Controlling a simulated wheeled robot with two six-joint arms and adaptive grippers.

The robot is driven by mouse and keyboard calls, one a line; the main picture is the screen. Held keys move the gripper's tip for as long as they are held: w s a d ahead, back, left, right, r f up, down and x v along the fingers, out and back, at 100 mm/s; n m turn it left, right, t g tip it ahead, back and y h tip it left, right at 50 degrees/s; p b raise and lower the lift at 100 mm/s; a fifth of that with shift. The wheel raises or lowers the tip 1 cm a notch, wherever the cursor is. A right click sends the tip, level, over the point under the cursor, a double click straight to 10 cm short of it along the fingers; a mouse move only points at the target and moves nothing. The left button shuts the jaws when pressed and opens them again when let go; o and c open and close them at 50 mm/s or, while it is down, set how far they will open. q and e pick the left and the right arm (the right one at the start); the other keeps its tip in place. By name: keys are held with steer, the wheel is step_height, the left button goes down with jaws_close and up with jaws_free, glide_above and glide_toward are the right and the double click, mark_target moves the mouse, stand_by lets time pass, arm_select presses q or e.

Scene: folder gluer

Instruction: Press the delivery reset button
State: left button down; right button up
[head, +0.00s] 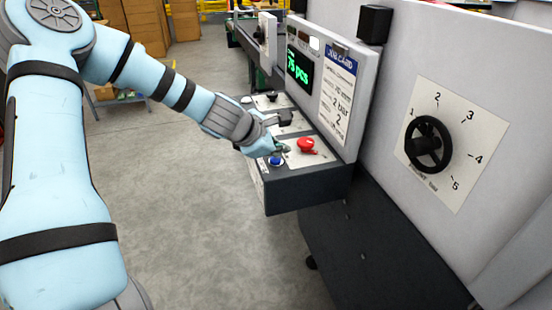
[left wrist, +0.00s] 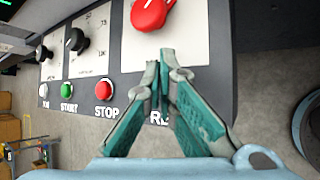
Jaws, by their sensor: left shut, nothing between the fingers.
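The blue button (head: 276,160) sits on the near end of the control panel's sloped top (head: 310,166), in front of a red mushroom knob (head: 306,144). My left gripper (head: 271,149) is over this end of the panel, close to the blue button; contact cannot be told. In the left wrist view its teal fingers (left wrist: 163,68) are shut with nothing between them. They cover the spot right of the STOP button, where a label starting "RE" is partly hidden. The blue button is hidden there. My right gripper is in neither view.
White (left wrist: 43,90), green (left wrist: 67,90) and red STOP (left wrist: 104,90) buttons line the panel edge, below black knobs (left wrist: 76,39). A display (head: 299,68) reads 75 pcs. A black handwheel (head: 428,145) is on the right wall. Grey floor (head: 200,220) is clear.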

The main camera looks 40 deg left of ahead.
mark_target(278, 160)
arm_select(q)
steer(key=shift+f+b, duration=0.3)
steer(key=shift+f, duration=0.2)
stand_by(0.4)
steer(key=shift+r+p, duration=0.95)
steer(key=shift+p, duration=0.3)
step_height(278, 160, up, 5)
steer(key=p, duration=0.5)
steer(key=shift+r+p, duration=0.1)
steer(key=shift+p, duration=0.3)
